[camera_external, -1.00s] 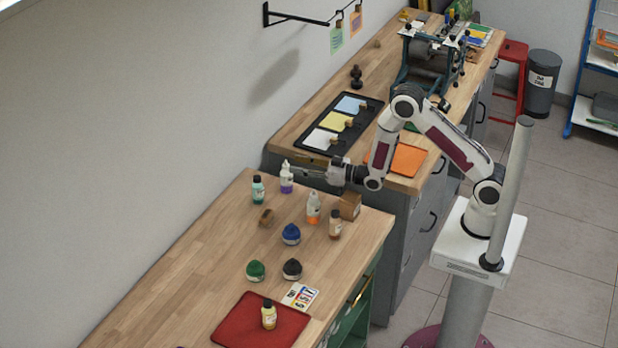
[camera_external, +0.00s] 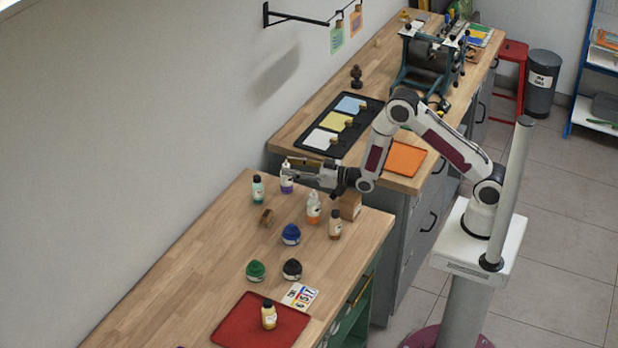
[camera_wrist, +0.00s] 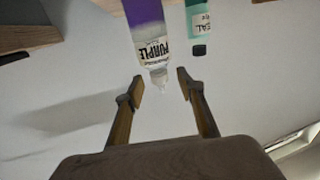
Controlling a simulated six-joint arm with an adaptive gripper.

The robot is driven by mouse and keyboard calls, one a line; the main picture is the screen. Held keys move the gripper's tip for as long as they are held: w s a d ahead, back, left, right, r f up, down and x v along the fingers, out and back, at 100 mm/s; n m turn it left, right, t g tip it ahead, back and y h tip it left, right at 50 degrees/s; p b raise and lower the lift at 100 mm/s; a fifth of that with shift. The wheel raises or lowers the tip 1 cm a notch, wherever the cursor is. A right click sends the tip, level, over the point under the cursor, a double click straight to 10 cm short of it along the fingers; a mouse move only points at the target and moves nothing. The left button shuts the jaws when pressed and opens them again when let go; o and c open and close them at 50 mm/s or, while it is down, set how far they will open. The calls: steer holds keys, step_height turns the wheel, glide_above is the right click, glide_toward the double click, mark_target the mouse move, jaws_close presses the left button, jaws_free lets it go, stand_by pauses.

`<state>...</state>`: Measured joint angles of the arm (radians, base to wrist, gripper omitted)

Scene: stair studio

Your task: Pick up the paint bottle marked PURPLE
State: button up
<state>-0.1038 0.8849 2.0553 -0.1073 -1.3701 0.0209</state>
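The paint bottle marked PURPLE (camera_external: 287,186) stands upright at the far end of the near wooden table. In the wrist view the PURPLE bottle (camera_wrist: 146,22) appears upside down, with a purple body, a white label and a clear nozzle. My gripper (camera_external: 290,169) is around the height of the bottle's top, and its fingers partly cover it in the external view. In the wrist view my gripper (camera_wrist: 161,88) is open, with the nozzle tip near the gap between the fingertips. No contact shows.
A teal bottle (camera_external: 258,191) stands close left of the purple one. An orange bottle (camera_external: 313,210), a brown bottle (camera_external: 335,226) and a cardboard box (camera_external: 350,206) stand to the right. A small brown block (camera_external: 267,216) and a blue jar (camera_external: 291,235) sit nearer. The wall is behind.

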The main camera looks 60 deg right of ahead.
steer(key=shift+x, duration=1.15)
jaws_close()
